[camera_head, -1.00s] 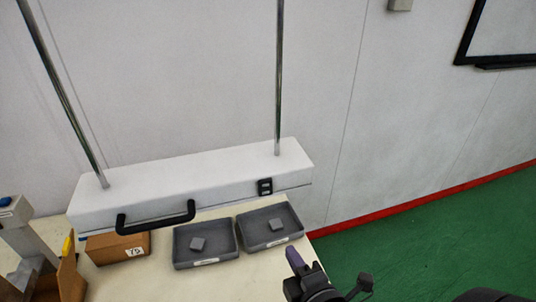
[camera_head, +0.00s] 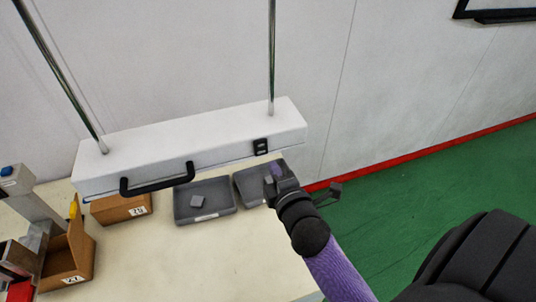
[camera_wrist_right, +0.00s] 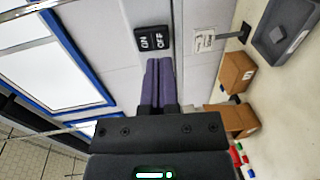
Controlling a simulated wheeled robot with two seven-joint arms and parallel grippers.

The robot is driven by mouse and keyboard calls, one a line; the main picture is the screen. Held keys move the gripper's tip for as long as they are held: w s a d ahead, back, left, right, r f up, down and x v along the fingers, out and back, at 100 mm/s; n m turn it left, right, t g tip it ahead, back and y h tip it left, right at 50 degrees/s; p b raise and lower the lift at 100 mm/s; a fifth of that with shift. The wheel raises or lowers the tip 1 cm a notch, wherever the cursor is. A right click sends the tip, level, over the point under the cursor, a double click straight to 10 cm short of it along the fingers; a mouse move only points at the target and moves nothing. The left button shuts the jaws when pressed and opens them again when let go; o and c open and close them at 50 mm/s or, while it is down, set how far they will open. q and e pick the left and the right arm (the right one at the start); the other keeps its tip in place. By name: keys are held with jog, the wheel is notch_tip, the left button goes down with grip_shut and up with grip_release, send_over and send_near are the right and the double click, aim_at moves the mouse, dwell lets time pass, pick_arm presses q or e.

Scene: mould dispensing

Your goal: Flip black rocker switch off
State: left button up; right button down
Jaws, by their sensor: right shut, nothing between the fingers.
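The black rocker switch (camera_head: 261,146) is on the front face of the white hanging housing (camera_head: 200,145), near its right end. In the right wrist view the switch (camera_wrist_right: 152,39) shows the letters ON and OFF, turned sideways. My right gripper (camera_head: 275,170) is just below the switch in the head view, with its purple fingers together and nothing between them. In the right wrist view the fingertips (camera_wrist_right: 158,62) point at the switch's lower edge, and no contact shows. Which side of the rocker is pressed in I cannot tell. My left gripper is not in view.
A black handle (camera_head: 158,180) sticks out from the housing front. Two grey trays, left (camera_head: 225,210) and right (camera_head: 243,191), lie on the table (camera_head: 200,262) below. Cardboard boxes stand at the left. My right gripper partly hides the right tray.

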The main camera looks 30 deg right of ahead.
aim_at(264, 152)
jog(key=x, duration=0.4)
jog(key=shift+w, duration=0.3)
jog(key=f+t+b, duration=0.1)
jog(key=b, duration=0.2)
jog(key=shift+w+b, duration=0.15)
jog(key=shift+b, duration=0.15)
jog(key=shift+r, duration=0.25)
dwell(0.7)
